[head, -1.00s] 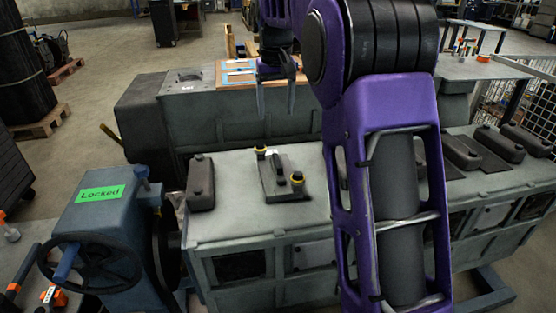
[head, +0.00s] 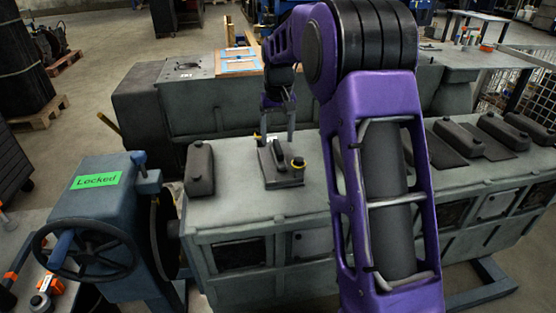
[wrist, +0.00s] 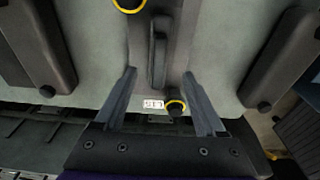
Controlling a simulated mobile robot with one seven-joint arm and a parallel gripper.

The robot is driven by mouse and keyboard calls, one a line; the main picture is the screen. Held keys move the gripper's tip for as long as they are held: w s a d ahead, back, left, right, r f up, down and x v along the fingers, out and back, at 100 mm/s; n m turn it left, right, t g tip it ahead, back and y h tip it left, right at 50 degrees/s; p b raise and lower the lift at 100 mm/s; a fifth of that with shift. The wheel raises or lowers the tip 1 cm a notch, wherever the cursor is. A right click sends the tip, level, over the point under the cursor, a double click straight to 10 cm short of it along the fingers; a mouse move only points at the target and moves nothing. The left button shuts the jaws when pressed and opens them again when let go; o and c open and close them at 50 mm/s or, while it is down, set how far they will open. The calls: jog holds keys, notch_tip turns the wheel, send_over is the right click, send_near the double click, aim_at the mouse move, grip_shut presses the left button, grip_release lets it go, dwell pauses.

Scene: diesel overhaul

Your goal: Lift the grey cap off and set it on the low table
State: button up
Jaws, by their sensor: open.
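The grey cap (head: 281,172) lies on the engine top in the head view, a flat plate with a raised ridge and two yellow-ringed knobs. The wrist view shows the cap (wrist: 140,45) from above, with its ridge, a small white label and the rings. My gripper (head: 277,127) is open, above the cap's far end. In the wrist view, my fingers (wrist: 159,76) stand apart on either side of the cap's end, with nothing held. I cannot tell whether they touch it. The low table is not clearly identifiable.
Darker covers lie on the engine top (head: 225,160), one at left (head: 199,168) and several at right. A blue stand with a handwheel (head: 86,248) and a green "Locked" sign (head: 97,180) is at left. A grey-topped table (head: 455,55) stands at back right.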

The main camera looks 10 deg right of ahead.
aim_at(278, 146)
notch_tip(278, 146, down, 5)
jog(key=shift+w+d+r+b, duration=0.1)
jog(key=shift+b, duration=0.35)
jog(key=shift+c, duration=0.3)
grip_shut()
jog(key=shift+r, duration=0.2)
